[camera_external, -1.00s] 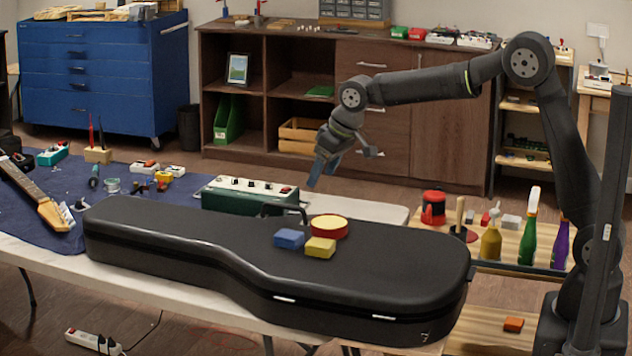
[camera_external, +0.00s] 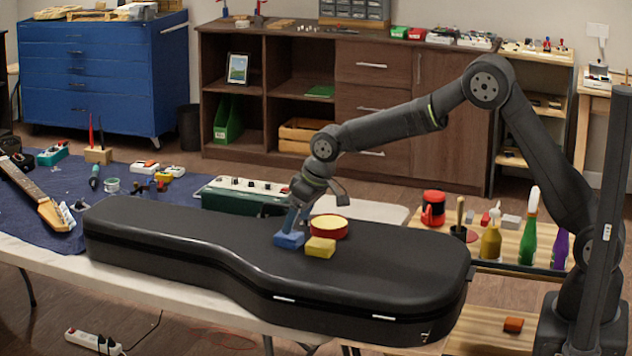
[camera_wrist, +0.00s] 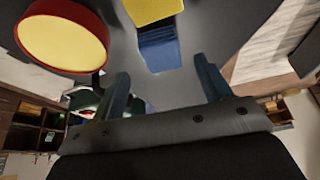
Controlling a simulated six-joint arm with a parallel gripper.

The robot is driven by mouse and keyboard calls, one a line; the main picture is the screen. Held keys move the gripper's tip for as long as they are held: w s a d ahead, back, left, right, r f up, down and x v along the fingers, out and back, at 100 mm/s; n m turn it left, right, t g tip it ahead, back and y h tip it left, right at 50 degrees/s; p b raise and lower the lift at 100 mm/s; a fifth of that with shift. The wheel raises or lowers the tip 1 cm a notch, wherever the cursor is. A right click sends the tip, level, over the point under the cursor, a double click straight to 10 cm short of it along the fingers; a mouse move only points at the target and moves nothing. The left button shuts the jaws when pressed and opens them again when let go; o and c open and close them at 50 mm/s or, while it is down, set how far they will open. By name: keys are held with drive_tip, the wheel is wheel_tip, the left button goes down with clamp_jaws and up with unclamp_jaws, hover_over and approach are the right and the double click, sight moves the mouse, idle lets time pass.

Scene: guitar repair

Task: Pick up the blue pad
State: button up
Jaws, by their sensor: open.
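The blue pad (camera_external: 288,240) lies on top of the black guitar case, beside the yellow pad (camera_external: 320,247) and the round red-rimmed yellow tin (camera_external: 328,227). My gripper (camera_external: 296,222) is low over the case, right at the blue pad, and its fingers overlap the pad's back in the external view. In the wrist view my gripper (camera_wrist: 168,88) has its two fingers wide apart, with nothing between the tips. The blue pad (camera_wrist: 159,48) shows just beyond the fingertips, roughly between them. Whether the fingers touch the pad cannot be told.
The black guitar case (camera_external: 190,232) lies on the table. A green amplifier box (camera_external: 240,195) stands behind it. Bottles (camera_external: 528,232) and a red can (camera_external: 433,207) stand on a wooden surface at the right. The left part of the case top is clear.

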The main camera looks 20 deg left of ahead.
drive_tip(key=x, duration=0.4)
drive_tip(key=shift+s+a+f, duration=0.1)
drive_tip(key=shift+f, duration=0.15)
drive_tip(key=c, duration=1.1)
drive_tip(key=shift+o, duration=0.2)
drive_tip(key=shift+r, duration=0.15)
wheel_tip(320, 180, up, 4)
drive_tip(key=shift+r, duration=0.15)
drive_tip(key=w+d+r, duration=0.6)
drive_tip(key=w+d, duration=0.1)
drive_tip(key=w, duration=0.2)
drive_tip(key=shift+r, duration=0.2)
drive_tip(key=shift+w, duration=0.15)
